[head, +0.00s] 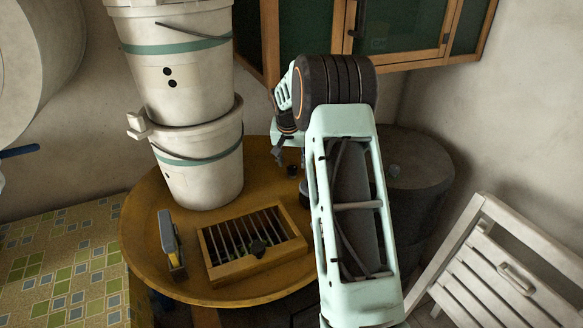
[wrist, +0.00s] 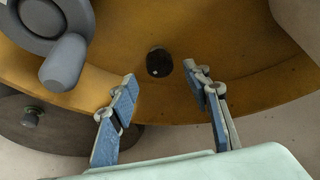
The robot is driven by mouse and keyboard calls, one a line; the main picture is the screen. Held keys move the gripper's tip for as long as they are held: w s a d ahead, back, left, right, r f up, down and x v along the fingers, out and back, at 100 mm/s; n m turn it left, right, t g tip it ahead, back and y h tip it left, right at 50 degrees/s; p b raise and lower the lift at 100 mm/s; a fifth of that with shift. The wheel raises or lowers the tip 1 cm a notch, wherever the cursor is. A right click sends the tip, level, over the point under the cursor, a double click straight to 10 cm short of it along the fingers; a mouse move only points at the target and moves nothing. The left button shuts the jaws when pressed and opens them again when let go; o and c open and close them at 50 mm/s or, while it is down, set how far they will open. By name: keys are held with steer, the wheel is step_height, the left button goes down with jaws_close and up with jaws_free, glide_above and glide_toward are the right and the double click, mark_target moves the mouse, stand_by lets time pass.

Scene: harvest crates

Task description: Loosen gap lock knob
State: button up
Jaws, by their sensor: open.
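A small dark knob (wrist: 158,62) with a pale dot shows on the wooden tabletop in the wrist view, between and beyond my gripper's fingertips (wrist: 163,80). A dark piece in the head view (head: 292,171) seems to be the same knob, just below my gripper (head: 281,153). My gripper is open and empty, its fingers apart from the knob. I cannot tell which knob is the gap lock. A grey round part with a stubby handle (wrist: 63,62) is beside the fingers, partly out of frame.
The round wooden table (head: 143,235) also bears stacked white buckets (head: 200,172) and a grey and yellow tool (head: 171,245). A dark drum (head: 425,172) stands at the right, its lid also in the wrist view (wrist: 65,130). A white slatted chair (head: 505,265) is at lower right.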

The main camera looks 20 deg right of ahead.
mark_target(293, 167)
steer(key=shift+x, duration=2.3)
steer(key=c, duration=1.2)
